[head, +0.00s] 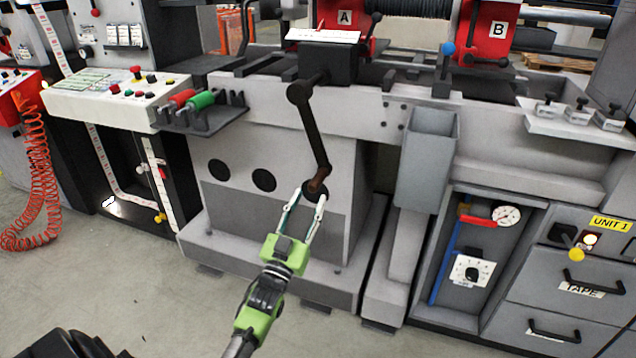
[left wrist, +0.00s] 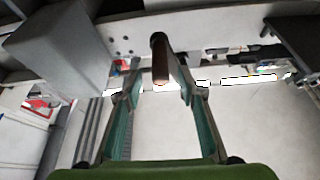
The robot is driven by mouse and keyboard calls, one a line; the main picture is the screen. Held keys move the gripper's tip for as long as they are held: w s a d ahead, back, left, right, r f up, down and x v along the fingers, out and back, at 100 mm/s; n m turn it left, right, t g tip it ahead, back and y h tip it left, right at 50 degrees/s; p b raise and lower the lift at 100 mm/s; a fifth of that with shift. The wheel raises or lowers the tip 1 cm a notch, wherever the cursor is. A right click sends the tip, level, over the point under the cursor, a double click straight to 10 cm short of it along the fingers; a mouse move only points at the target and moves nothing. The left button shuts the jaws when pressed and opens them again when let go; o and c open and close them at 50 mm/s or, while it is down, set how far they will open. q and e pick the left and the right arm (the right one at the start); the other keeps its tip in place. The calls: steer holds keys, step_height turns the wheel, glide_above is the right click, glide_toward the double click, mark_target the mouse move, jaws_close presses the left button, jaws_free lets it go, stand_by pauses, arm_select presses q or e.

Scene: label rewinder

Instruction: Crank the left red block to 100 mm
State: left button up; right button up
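The left red block (head: 335,52), labelled A, stands on the machine's rail at the top, and its lower part is hidden by a dark box and a white plate. A black crank (head: 311,125) hangs down from the dark box, with a brown handle (head: 317,183) at its lower end. My left gripper (head: 307,200) is open just below the handle, pointing up at it. In the left wrist view the handle (left wrist: 160,70) appears centred between the open fingers (left wrist: 160,96), near the tips. Contact is not visible. My right gripper is out of view.
A second red block (head: 490,30), labelled B, stands to the right. A grey bin (head: 428,160) hangs right of the crank. A small rack with red and green rollers (head: 201,101) sticks out at the left. The floor (head: 150,290) at front left is clear.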

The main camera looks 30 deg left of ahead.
mark_target(323, 168)
arm_select(q)
steer(key=x, duration=0.7)
steer(key=shift+f, duration=0.1)
steer(key=shift+w, duration=0.15)
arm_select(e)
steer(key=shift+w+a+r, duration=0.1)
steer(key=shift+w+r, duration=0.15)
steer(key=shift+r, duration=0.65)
arm_select(q)
jaws_close()
steer(key=shift+a, duration=0.1)
